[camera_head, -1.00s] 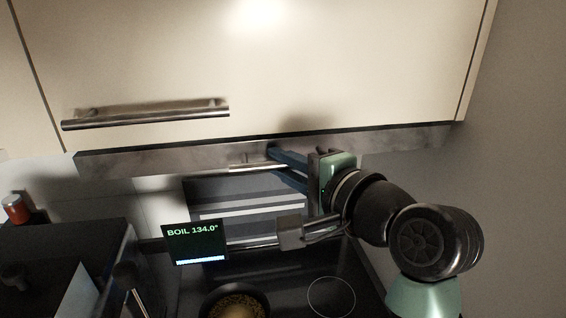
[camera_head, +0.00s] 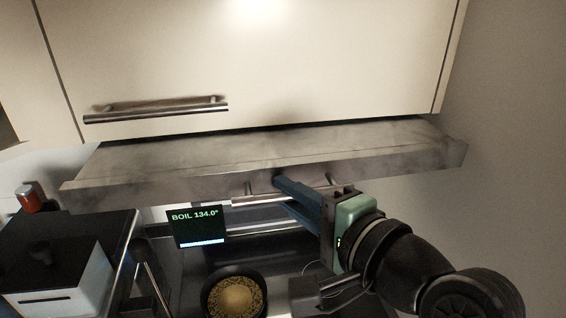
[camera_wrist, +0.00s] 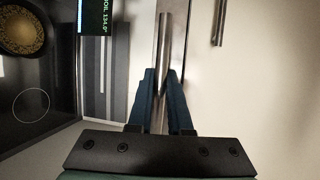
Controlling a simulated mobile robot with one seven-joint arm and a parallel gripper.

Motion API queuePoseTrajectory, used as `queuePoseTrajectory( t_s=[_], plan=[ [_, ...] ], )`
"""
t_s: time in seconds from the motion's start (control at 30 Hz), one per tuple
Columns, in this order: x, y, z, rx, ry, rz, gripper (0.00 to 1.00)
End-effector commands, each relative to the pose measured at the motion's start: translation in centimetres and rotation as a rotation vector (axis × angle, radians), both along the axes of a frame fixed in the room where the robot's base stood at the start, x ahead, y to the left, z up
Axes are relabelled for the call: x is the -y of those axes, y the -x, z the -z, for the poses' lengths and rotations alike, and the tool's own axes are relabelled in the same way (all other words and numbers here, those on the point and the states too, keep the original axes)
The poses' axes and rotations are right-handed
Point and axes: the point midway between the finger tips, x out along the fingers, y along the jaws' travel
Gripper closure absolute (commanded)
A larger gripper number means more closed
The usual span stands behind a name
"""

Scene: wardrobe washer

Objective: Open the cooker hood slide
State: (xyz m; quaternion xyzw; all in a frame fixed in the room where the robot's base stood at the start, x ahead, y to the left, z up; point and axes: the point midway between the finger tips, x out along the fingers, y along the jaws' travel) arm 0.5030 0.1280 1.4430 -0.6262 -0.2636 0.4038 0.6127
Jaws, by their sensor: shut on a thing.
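The cooker hood slide (camera_head: 380,146) is a grey metal panel under the cream cabinet. It sticks out toward me, with its top face showing. Its bar handle (camera_head: 249,197) runs along the front edge, and it also shows in the wrist view (camera_wrist: 164,45). My gripper (camera_head: 281,184) has its blue fingers around this handle near the middle of the slide. In the wrist view, my gripper (camera_wrist: 159,88) is shut on the handle bar, one finger on each side.
The cream cabinet (camera_head: 300,65) with its own bar handle (camera_head: 157,112) is above. Below are a pan (camera_head: 236,296) on the dark hob and a screen (camera_head: 198,228) reading BOIL 134.0°. A black-topped appliance (camera_head: 85,225) and a red-capped jar (camera_head: 29,197) stand at left.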

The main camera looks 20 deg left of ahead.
Motion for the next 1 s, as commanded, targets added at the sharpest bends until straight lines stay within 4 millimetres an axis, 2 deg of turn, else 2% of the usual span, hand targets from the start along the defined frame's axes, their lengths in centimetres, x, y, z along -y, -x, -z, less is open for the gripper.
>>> queuePoseTrajectory(
  t_s=[0.1,0.2,0.77,0.8,0.83,0.87,1.0],
  plan=[
    [0.84,1.21,-0.47,0.009,-0.006,0.003,1.0],
    [1.02,1.49,-0.46,0.011,-0.005,0.003,1.0],
    [0.73,1.02,-0.39,0.01,-0.005,0.003,1.0],
    [0.73,1.02,-0.39,0.01,-0.005,0.003,0.79],
    [0.73,1.02,-0.39,0.01,-0.005,0.003,0.74],
    [0.73,1.02,-0.39,0.01,-0.005,0.003,0.7],
    [0.71,1.03,-0.39,0.01,-0.005,0.002,0.7]
  ],
)
